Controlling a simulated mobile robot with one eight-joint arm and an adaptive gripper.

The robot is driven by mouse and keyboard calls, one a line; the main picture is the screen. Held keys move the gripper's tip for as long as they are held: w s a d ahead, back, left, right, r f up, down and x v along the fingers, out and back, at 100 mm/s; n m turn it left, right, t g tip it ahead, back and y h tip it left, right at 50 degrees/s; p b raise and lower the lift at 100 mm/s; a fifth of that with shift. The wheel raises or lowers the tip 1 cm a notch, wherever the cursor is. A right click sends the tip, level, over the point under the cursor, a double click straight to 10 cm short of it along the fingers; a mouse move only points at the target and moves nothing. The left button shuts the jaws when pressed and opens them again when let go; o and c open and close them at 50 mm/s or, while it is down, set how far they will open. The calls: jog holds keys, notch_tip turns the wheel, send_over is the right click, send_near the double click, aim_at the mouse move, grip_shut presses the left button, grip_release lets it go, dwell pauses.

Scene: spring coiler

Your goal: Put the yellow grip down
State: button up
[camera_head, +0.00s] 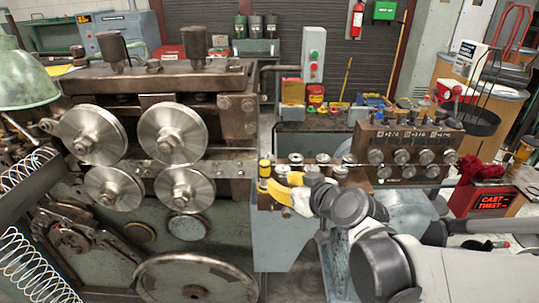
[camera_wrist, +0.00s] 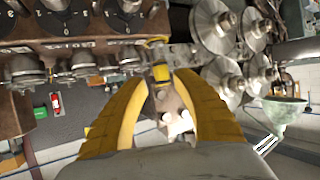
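The yellow grip (camera_head: 264,168) is a short upright yellow piece with a dark band. It stands at the left end of the metal ledge between the large rollers and the knob panel. My gripper (camera_head: 270,187) has yellow fingers and is right beside the grip's lower part. In the wrist view, my gripper's two fingers (camera_wrist: 162,78) reach toward a small metal bracket with yellow on it (camera_wrist: 158,44). The fingertips stand apart, with the bracket between or just beyond them. I see no clear contact, and the exact depth is hard to judge.
Large steel rollers (camera_head: 172,132) stand close on the left. The knob panel (camera_head: 405,155) is on the right, and small metal fittings (camera_head: 322,158) line the ledge. Coiled springs (camera_head: 35,255) are at far left. A red box (camera_head: 492,202) is at right.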

jog(key=s+d+f+m+g+h, duration=0.1)
jog(key=s+d+m+g+h, duration=0.1)
jog(key=s+d, duration=0.5)
jog(key=s+d+f+m+g+h, duration=0.1)
jog(key=s+d+m+g+h, duration=0.1)
jog(key=s+d, duration=0.5)
jog(key=s+m+h, duration=0.1)
jog(key=s+h, duration=0.1)
jog(key=s, duration=0.3)
jog(key=shift+f+m+g, duration=0.25)
jog(key=shift+m+g, duration=0.05)
jog(key=shift+g, duration=0.1)
jog(key=shift+f, duration=0.4)
